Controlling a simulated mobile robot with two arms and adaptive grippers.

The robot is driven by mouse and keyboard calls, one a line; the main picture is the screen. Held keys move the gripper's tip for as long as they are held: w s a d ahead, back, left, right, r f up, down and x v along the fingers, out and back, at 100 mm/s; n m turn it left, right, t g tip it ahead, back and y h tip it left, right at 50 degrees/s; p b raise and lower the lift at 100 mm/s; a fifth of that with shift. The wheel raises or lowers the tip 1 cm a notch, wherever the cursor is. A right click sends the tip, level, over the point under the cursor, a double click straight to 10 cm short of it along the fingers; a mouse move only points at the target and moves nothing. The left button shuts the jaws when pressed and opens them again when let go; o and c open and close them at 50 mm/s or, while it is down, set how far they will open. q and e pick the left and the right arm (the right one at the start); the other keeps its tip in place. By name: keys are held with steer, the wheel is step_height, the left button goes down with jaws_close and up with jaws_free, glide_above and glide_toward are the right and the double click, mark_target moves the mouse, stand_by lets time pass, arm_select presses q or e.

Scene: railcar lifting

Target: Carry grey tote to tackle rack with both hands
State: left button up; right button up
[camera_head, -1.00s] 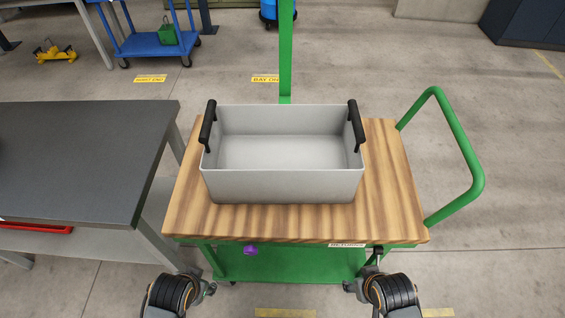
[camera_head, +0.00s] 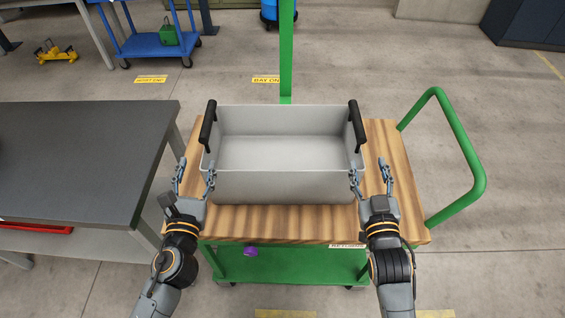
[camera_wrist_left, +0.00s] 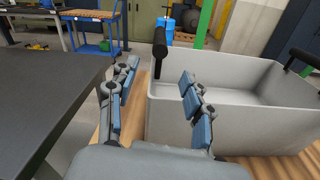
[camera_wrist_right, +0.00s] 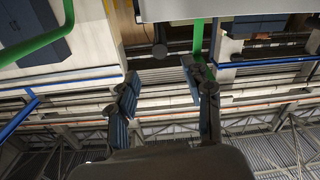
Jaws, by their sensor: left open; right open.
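The grey tote (camera_head: 280,187) stands upright and empty on the wooden top of a green cart (camera_head: 400,205). It has a black handle on its left side (camera_head: 208,123) and one on its right side (camera_head: 357,126). My left gripper (camera_head: 195,176) is open near the tote's front left corner; the left handle (camera_wrist_left: 159,47) stands ahead of it in the left wrist view. My right gripper (camera_head: 371,176) is open near the front right corner. In the right wrist view a strip of the tote (camera_wrist_right: 200,9) shows at the top. No tackle rack can be made out.
A dark grey table (camera_head: 80,160) stands close on the left. The cart's green push handle (camera_head: 465,150) rises on the right and a green post (camera_head: 285,55) behind the tote. A blue cart (camera_head: 150,42) stands farther back.

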mark_target(206, 123)
arm_select(q)
steer(key=shift+w, duration=0.1)
arm_select(e)
steer(key=shift+w, duration=0.1)
arm_select(q)
steer(key=w, duration=1.3)
steer(key=shift+w, duration=0.35)
arm_select(e)
steer(key=w, duration=1.3)
steer(key=shift+w, duration=0.35)
arm_select(q)
jaws_close()
arm_select(e)
jaws_close()
arm_select(q)
steer(key=shift+w+r, duration=0.1)
steer(key=shift+r, duration=0.15)
arm_select(e)
steer(key=shift+w+r, duration=0.1)
steer(key=shift+r, duration=0.2)
